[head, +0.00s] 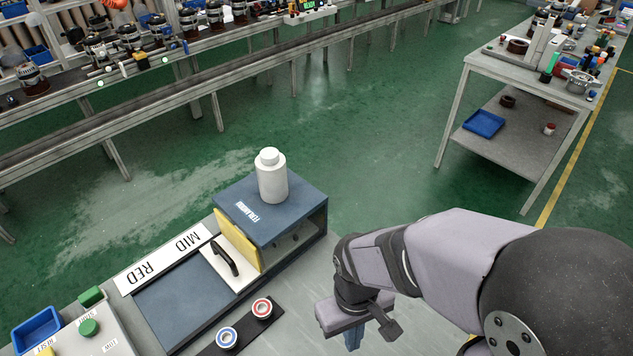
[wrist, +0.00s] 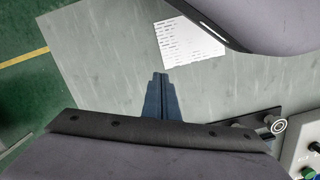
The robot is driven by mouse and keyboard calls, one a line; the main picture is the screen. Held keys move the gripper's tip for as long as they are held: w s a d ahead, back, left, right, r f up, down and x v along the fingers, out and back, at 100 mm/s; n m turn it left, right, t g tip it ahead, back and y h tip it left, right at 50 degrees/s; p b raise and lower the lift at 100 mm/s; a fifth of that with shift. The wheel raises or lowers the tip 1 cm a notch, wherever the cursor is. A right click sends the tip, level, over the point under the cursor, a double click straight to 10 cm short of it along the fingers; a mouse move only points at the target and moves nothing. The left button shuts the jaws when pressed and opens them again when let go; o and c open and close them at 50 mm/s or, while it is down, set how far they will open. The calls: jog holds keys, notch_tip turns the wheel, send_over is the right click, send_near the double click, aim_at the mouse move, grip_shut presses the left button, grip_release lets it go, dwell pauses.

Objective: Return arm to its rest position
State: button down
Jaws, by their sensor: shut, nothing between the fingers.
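My gripper (head: 354,338) is at the lower middle of the head view, pointing down over the grey bench, to the right of the blue-grey box. Its fingers are partly cut off by the bottom edge there. In the wrist view the two dark fingers (wrist: 160,80) lie together, shut and empty, above the bare bench top (wrist: 105,70). My arm comes in from the lower right of the head view.
A blue-grey box (head: 295,225) with a white bottle (head: 271,178) on top stands left of my gripper. A panel with a black handle (head: 225,258) is at its front. Two ringed parts (head: 262,308) sit on a dark strip. A white printed sheet (wrist: 188,42) lies on the bench.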

jog(key=w+d+r+m+t, duration=0.1)
jog(key=w+d+r+m, duration=0.1)
jog(key=d, duration=0.6)
jog(key=w+m, duration=0.1)
jog(key=m, duration=0.1)
jog(key=shift+w+r+m+y, duration=0.2)
jog(key=shift+r+m+y, duration=0.05)
jog(key=shift+m+y, duration=0.05)
jog(key=shift+a, duration=0.1)
dwell(1.3)
